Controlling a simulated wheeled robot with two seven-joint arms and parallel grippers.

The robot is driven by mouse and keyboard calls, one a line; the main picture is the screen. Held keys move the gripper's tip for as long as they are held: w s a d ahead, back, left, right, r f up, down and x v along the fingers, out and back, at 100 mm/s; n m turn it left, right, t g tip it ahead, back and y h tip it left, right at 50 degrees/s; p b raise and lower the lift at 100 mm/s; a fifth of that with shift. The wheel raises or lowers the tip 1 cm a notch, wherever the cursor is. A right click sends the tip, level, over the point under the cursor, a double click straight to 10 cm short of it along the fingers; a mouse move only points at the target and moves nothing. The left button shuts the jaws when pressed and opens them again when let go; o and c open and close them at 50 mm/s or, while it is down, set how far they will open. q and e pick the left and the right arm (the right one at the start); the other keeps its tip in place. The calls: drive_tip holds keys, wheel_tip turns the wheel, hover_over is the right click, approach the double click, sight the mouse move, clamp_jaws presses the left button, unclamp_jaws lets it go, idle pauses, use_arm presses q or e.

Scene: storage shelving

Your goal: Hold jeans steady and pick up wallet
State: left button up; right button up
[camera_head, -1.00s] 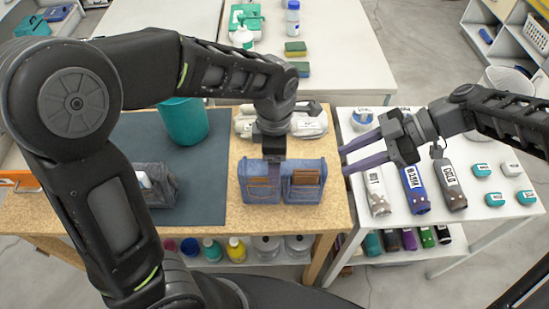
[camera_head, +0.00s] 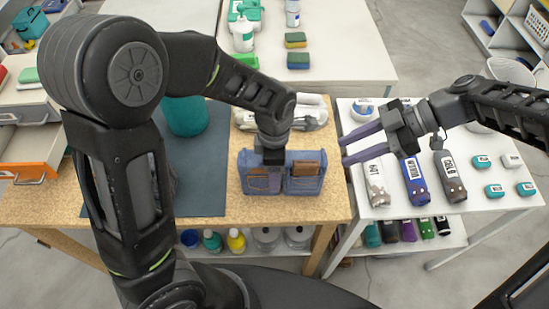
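The blue jeans (camera_head: 258,187) stand folded on the wooden table, with two pockets facing me. Something brown also shows at the left pocket. My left gripper (camera_head: 273,160) points down at the top of the left half of the jeans; its fingertips are hard to see, and I cannot tell if they grip the cloth.
White rolled items (camera_head: 310,112) lie behind the jeans. A teal container (camera_head: 186,116) stands on the dark mat (camera_head: 205,170) at left. The white table (camera_head: 465,215) at right holds labelled bottles and small boxes. Bare wood lies in front of the jeans.

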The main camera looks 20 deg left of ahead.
use_arm(q)
drive_tip(key=shift+f, duration=0.35)
drive_tip(key=shift+c, duration=0.5)
clamp_jaws()
